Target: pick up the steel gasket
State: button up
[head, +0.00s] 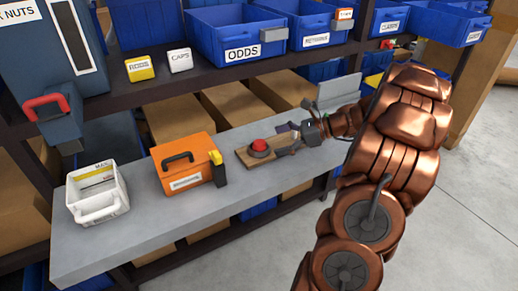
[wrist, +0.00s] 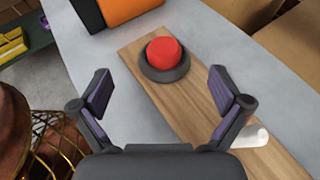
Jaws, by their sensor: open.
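I cannot make out a separate steel gasket for certain in either view. A dark grey ring-shaped base (wrist: 164,69) surrounds a red dome (wrist: 165,52) on a wooden board (wrist: 200,98); I cannot tell whether this ring is the gasket. The red dome also shows in the head view (head: 259,145), on the board (head: 248,160) on the grey bench. My gripper (wrist: 160,82) is open and empty, its two fingers spread on the near side of the dome and ring. In the head view my gripper (head: 289,140) is just right of the dome.
A white peg (wrist: 252,137) stands on the board by the right finger. An orange case (head: 185,163) and a white bin (head: 97,193) stand to the left on the grey bench (head: 150,230). A shelf of blue bins (head: 230,40) overhangs behind.

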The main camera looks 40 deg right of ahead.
aim_at(267, 145)
jog(key=shift+d+f+x, duration=0.1)
jog(key=shift+f+x, duration=0.05)
jog(key=shift+x, duration=1.25)
jog(key=shift+d+f+x, duration=0.15)
jog(key=shift+f+x, duration=0.05)
jog(key=shift+x, duration=1.15)
jog(key=shift+w, duration=0.1)
jog(key=shift+c, duration=0.2)
jog(key=c, duration=1.3)
